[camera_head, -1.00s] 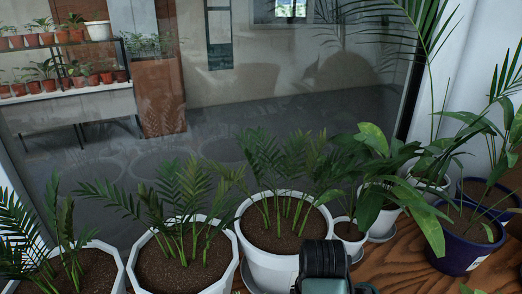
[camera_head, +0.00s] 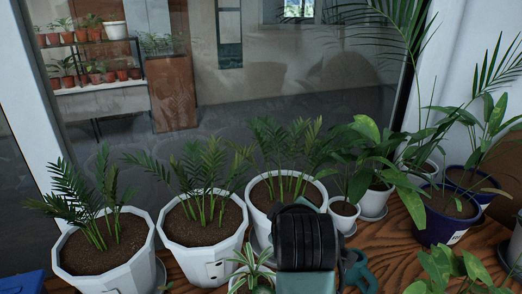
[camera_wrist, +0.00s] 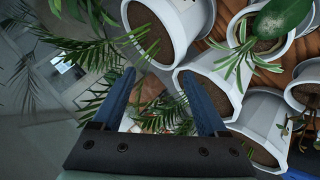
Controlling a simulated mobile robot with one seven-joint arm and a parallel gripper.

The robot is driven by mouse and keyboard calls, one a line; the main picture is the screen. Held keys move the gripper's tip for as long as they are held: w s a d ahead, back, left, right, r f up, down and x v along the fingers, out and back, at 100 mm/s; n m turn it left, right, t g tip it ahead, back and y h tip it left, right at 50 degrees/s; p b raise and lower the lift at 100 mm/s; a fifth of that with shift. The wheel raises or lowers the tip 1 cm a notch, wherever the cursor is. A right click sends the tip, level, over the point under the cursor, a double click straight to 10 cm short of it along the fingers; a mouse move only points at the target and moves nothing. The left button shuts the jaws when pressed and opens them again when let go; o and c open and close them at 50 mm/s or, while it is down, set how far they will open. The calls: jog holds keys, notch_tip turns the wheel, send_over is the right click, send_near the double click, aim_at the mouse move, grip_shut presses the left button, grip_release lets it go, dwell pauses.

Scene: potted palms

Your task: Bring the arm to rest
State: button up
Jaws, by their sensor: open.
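My gripper (camera_wrist: 158,75) shows in the wrist view as two blue fingers spread apart, with nothing held between them. Palm fronds and a patch of wooden surface show behind and between the fingers. White pots stand close to the right finger, one white pot (camera_wrist: 212,92) nearest; I cannot tell whether they touch. In the head view my dark arm segment rises at the bottom centre, in front of the middle palm pot (camera_head: 262,212). The gripper's fingers are not visible there.
Potted palms stand in a row along the window, including a left pot (camera_head: 140,268) and a second pot (camera_head: 200,258). A small plant (camera_head: 250,265) and a teal watering can (camera_head: 358,272) flank my arm. A dark blue pot (camera_head: 440,230) stands right. Some wooden surface (camera_head: 395,255) is bare.

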jog(key=s+a+r+m+t+p, duration=0.1)
jog(key=s+r+m+t, duration=0.15)
jog(key=r, duration=0.65)
jog(key=s+a+r+m+t, duration=0.15)
jog(key=r+t, duration=0.25)
jog(key=r, duration=0.4)
jog(key=s+a+r+m+t+p, duration=0.1)
jog(key=a+r+t, duration=0.15)
jog(key=r, duration=0.65)
jog(key=s+r+m+t, duration=0.5)
jog(key=s+r+t, duration=0.2)
jog(key=s+r, duration=0.7)
jog(key=shift+a+r+t+y+p, duration=0.2)
jog(key=shift+r+t+y+p, duration=0.15)
jog(key=shift+r, duration=0.4)
jog(key=shift+f, duration=0.1)
